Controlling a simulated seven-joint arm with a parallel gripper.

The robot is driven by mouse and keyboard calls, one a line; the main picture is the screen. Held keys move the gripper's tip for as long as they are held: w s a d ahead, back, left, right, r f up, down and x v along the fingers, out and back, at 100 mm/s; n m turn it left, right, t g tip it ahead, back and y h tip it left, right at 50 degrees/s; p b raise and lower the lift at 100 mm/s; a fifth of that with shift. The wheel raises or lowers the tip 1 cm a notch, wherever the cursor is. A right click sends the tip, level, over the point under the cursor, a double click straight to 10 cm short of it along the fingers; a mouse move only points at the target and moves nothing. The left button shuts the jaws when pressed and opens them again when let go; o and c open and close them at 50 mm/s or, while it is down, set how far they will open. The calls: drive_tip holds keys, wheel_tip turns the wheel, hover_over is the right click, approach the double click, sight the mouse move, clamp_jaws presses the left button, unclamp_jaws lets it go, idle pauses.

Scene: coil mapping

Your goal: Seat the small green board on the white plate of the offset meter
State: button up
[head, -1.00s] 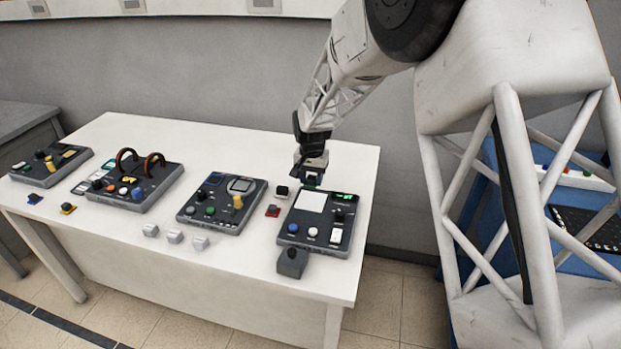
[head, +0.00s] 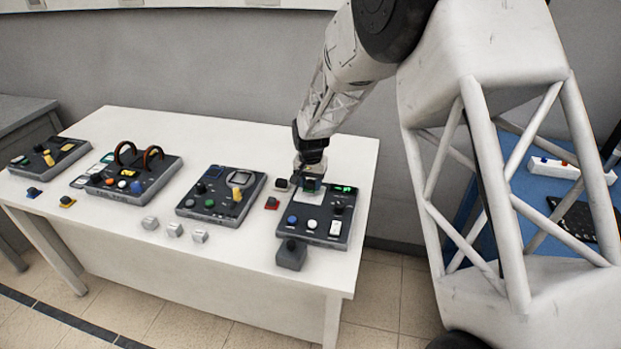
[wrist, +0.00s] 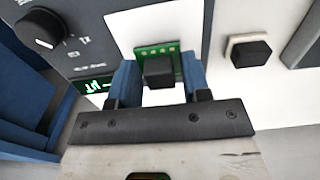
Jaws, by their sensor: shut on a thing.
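The offset meter is the dark panel (head: 322,236) at the right end of the table, with a lit green display (head: 345,189). Its white plate (wrist: 143,24) lies under my gripper, which partly hides it in the head view. My gripper (wrist: 159,72) is shut on the small green board (wrist: 150,50), its blue fingers on either side of the board's black block (wrist: 159,70). The board overlaps the plate in the wrist view; I cannot tell whether it touches it. In the head view my gripper (head: 311,184) is over the plate's back part.
A black dial (wrist: 40,28) on the meter is near my fingers. A white piece with a black knob (wrist: 249,50) stands beside the meter. A dark grey block (head: 291,254) is at its front. Another panel (head: 200,190) and several white cubes (head: 174,230) are to the left.

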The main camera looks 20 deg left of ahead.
drive_tip(key=shift+f, duration=0.35)
drive_tip(key=shift+f, duration=0.55)
idle(2.1)
drive_tip(key=o, duration=1.5)
drive_tip(key=shift+c, duration=0.2)
drive_tip(key=shift+r, duration=0.1)
drive_tip(key=shift+r, duration=3.4)
drive_tip(key=shift+d+r, duration=0.1)
